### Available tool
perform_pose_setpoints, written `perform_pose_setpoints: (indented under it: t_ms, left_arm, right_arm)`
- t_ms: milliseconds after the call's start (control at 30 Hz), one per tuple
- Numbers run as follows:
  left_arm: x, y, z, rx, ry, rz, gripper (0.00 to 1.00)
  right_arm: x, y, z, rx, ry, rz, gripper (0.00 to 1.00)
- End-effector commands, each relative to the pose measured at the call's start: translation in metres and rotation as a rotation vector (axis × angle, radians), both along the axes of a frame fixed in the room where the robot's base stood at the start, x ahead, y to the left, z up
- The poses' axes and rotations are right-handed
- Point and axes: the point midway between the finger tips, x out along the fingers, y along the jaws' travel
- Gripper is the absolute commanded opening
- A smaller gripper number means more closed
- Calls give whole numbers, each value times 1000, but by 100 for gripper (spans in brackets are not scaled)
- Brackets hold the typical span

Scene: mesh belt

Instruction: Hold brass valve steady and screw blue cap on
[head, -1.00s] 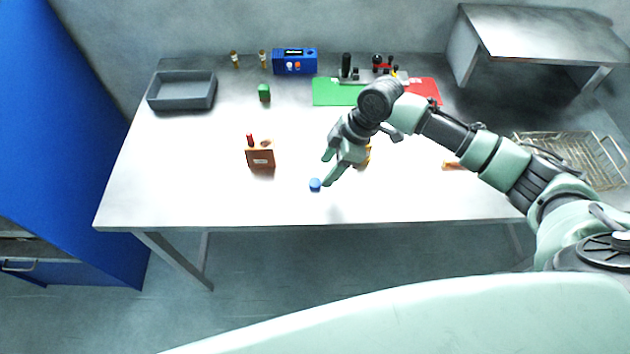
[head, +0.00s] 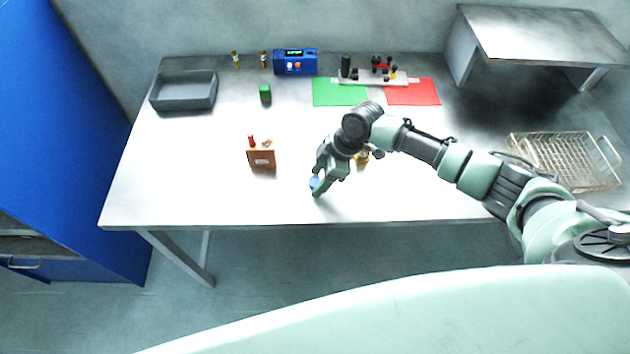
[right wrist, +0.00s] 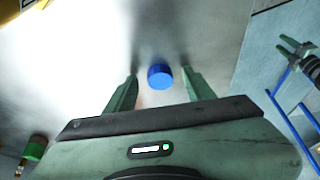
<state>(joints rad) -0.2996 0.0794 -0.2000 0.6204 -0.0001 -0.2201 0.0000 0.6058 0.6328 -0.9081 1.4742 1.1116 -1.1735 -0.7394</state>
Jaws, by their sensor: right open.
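The small blue cap (head: 314,183) stands on the table near its front edge, partly covered by my right gripper (head: 318,187) in the head view. In the right wrist view the blue cap (right wrist: 160,76) sits between the two spread fingertips of my right gripper (right wrist: 160,86), with a gap on each side. A brass-yellow piece (head: 362,158), apparently the brass valve, stands just right of my right gripper and is partly hidden by it. My left gripper does not show in the head view.
A wire basket (head: 565,175) is at the right.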

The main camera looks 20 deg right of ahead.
Motion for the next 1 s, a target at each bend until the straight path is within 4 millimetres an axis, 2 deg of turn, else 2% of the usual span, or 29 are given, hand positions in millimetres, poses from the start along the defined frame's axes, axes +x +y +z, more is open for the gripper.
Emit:
perform_pose_setpoints:
  t_ms: [67, 267, 567, 733, 867, 1000]
  left_arm:
    - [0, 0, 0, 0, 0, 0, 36]
    - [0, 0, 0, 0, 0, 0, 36]
    - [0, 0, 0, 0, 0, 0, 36]
    - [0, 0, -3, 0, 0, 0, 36]
    - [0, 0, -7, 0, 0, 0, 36]
    - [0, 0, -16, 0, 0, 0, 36]
  right_arm:
    - [0, 0, 0, 0, 0, 0, 54]
    - [0, 0, 0, 0, 0, 0, 1]
    - [0, 0, 1, 0, 0, 0, 0]
    - [1, 0, 10, 2, -2, 1, 0]
    - [1, -1, 29, -1, -6, 1, 0]
    - [2, 0, 66, 1, -9, 2, 0]
